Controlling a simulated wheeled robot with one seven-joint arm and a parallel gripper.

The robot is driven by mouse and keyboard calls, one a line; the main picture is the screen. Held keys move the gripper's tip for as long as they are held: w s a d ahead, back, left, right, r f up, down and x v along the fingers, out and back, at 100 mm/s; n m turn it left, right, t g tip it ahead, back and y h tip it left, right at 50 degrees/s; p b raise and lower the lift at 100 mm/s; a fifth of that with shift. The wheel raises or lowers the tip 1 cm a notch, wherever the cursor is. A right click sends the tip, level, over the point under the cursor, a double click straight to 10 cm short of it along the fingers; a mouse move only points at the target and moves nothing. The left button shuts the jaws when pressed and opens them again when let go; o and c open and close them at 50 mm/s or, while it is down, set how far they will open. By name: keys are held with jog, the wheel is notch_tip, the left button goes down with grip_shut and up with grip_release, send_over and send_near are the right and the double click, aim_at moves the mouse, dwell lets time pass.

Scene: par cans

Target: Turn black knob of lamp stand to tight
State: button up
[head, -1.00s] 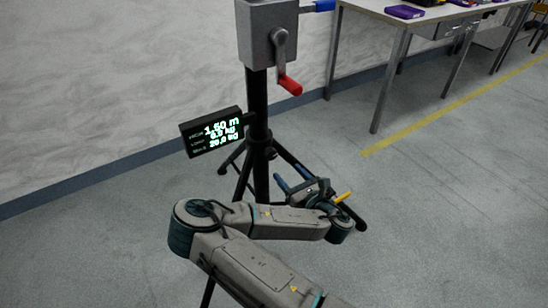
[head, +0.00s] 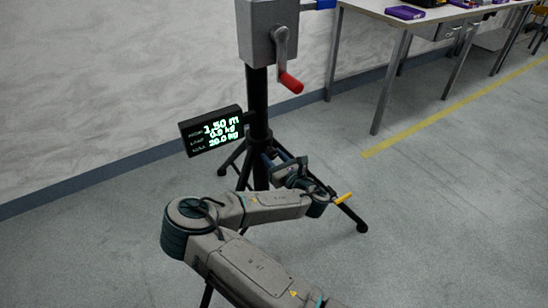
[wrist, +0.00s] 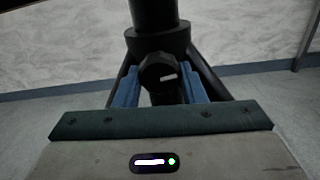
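The lamp stand (head: 258,115) is a black upright column on spread legs. Its black knob (wrist: 158,74) faces me in the wrist view, just below a thick collar, with a pale mark pointing right. The knob cannot be made out in the head view. My gripper (head: 280,160) is at the column, above the legs. In the wrist view its two blue fingers (wrist: 161,82) stand apart, one on each side of the knob. I cannot tell whether they touch it.
A grey winch box (head: 268,30) with a red-handled crank (head: 289,82) sits higher on the column. A display (head: 211,131) reading 1.50 m hangs left. A stand leg (head: 347,212) reaches right. A table (head: 420,14) stands back right; the floor between is clear.

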jog(key=shift+c, duration=1.4)
